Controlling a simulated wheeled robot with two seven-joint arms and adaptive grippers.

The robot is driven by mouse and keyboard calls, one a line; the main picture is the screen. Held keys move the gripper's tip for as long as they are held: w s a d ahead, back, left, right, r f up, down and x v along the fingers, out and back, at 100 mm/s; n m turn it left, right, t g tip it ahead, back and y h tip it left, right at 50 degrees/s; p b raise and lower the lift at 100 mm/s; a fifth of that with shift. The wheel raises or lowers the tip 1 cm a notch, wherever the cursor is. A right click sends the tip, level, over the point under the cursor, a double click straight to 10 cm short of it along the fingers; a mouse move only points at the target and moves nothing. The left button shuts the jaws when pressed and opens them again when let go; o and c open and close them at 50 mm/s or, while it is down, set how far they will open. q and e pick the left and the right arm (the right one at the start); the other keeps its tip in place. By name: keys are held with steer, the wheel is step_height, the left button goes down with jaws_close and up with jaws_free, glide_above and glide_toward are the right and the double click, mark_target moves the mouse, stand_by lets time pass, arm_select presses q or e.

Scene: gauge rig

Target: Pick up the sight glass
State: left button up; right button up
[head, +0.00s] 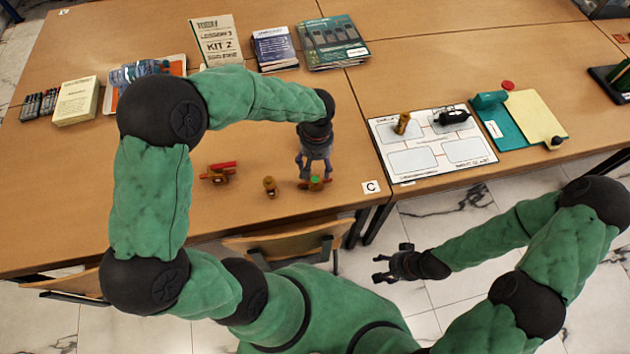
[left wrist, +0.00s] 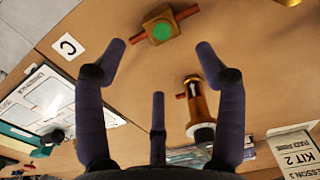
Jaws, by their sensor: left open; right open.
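The sight glass, taken to be the small brass block with a round green window and red pipe ends, lies on the table; it shows in the head view (head: 316,184) and near the top of the left wrist view (left wrist: 161,30). My left gripper (head: 313,172) is just above it, fingers open and pointing down. In the left wrist view its spread fingers (left wrist: 160,62) are empty, and the sight glass lies beyond the tips, apart from them. My right gripper (head: 385,268) is open and empty, off the table's near edge.
A brass valve with a red handle (head: 218,174) and a small brass fitting (head: 270,187) stand left of it. Another brass fitting (left wrist: 198,102) shows between the fingers in the left wrist view. A white printed sheet (head: 412,160) lies right. Label C (head: 371,187) is close by.

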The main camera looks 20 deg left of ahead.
mark_target(315, 178)
arm_select(q)
step_height(315, 178, down, 3)
steer(key=shift+f+b, duration=0.1)
steer(key=shift+b, duration=0.25)
steer(key=f, duration=0.1)
steer(key=f+b, duration=0.1)
steer(key=f, duration=0.1)
steer(key=f+b, duration=0.1)
steer(key=f, duration=0.1)
steer(key=shift+a, duration=0.25)
steer(key=shift+r, duration=0.1)
jaws_close()
steer(key=shift+r, duration=0.1)
